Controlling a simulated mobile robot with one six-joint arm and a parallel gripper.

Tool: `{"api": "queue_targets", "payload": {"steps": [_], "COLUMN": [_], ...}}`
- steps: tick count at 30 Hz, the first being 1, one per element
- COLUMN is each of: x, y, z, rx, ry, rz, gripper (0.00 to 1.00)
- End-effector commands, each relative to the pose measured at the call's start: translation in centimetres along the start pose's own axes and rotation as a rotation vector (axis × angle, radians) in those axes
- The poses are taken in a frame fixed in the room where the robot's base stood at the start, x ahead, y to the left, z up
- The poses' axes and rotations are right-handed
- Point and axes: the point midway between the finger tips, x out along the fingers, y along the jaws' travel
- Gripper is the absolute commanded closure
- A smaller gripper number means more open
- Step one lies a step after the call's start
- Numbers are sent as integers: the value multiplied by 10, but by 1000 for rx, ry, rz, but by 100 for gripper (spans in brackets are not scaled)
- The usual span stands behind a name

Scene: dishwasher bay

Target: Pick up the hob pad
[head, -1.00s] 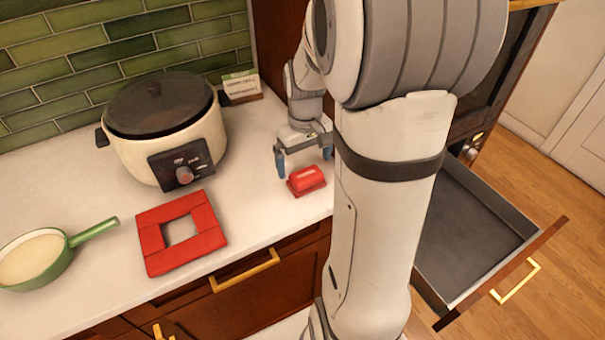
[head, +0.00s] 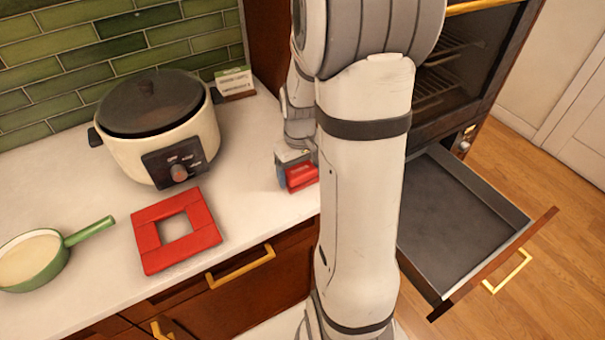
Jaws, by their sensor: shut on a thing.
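The small red block, which looks like the hob pad (head: 303,176), is on the white counter near its front edge. My gripper (head: 296,175) is over it, with its jaws shut on the pad. One blue finger shows at the pad's left side. The other finger is hidden behind my arm or the pad. I cannot tell whether the pad still touches the counter.
A red square frame (head: 150,245) lies left on the counter. A cream cooker (head: 135,160), a green pan (head: 45,272) and a small box (head: 235,83) stand around it. An open, empty drawer (head: 450,225) juts out at right, below an oven (head: 450,80).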

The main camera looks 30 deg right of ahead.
Motion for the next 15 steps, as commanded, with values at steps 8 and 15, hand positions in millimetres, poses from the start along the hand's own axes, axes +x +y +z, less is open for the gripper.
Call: {"api": "queue_targets", "payload": {"steps": [8, 15], "x": [0, -10], "y": [0, 1], "z": [0, -1], "rx": [1, 1], "ry": [0, 3], "rz": [0, 1], "gripper": [45, 45]}}
